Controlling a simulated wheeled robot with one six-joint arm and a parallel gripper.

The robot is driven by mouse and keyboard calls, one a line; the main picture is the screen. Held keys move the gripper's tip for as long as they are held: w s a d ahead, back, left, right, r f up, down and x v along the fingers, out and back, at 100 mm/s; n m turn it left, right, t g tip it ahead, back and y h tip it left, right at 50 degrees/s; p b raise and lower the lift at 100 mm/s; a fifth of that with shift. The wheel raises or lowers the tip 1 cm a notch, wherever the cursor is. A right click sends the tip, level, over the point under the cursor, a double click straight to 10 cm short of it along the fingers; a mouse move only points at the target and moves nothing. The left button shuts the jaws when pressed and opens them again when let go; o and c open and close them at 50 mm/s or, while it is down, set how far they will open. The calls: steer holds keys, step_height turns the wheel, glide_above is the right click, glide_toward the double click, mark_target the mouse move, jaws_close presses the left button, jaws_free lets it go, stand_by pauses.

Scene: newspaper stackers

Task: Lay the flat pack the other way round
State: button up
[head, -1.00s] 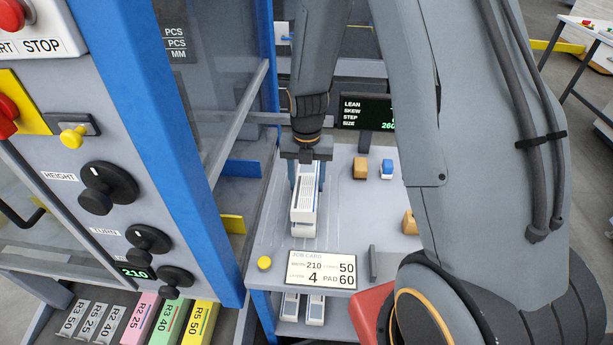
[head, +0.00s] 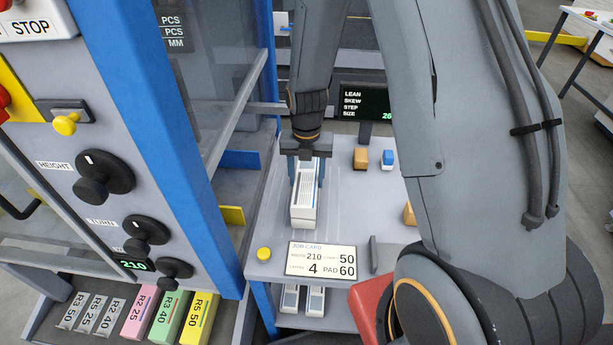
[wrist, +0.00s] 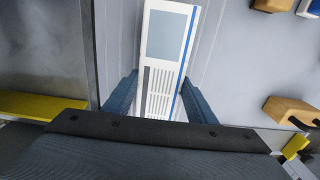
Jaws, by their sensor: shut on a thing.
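The flat pack (head: 304,203) is a long white block with a slatted top, at the left side of the grey table (head: 345,205). My gripper (head: 307,177) points down over its far part, with one finger on each side, shut on it. In the wrist view, the pack (wrist: 172,40) shows a grey-blue panel at its far end, slats nearer me and a blue stripe along its right edge. My gripper (wrist: 160,98) straddles its near part there. The pack lies about level; I cannot tell whether it touches the table.
A job card (head: 321,260) and yellow button (head: 264,254) are at the table's front edge. Wooden blocks (head: 361,158) and a blue-white block (head: 387,164) stand to the right. The blue machine post (head: 150,140) is close on the left. More white packs (head: 315,300) lie on the lower shelf.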

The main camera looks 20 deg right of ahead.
mark_target(308, 180)
steer(key=shift+f, duration=0.2)
steer(key=o, duration=1.4)
step_height(308, 180, up, 7)
steer(key=shift+f+b, duration=0.1)
steer(key=shift+b, duration=0.7)
steer(key=shift+r, duration=0.55)
steer(key=shift+s+r+m, duration=0.3)
steer(key=shift+s+m, duration=0.15)
steer(key=shift+m, duration=0.65)
steer(key=s+r+m, duration=0.2)
steer(key=s+m, duration=0.2)
steer(key=m, duration=0.5)
steer(key=s+r+m, duration=0.2)
steer(key=s+m, duration=0.2)
steer(key=m, duration=0.6)
steer(key=s+d+r+m+t, duration=0.1)
steer(key=s+m, duration=0.4)
steer(key=m, duration=0.5)
steer(key=shift+s+r, duration=0.1)
steer(key=shift+r, duration=0.3)
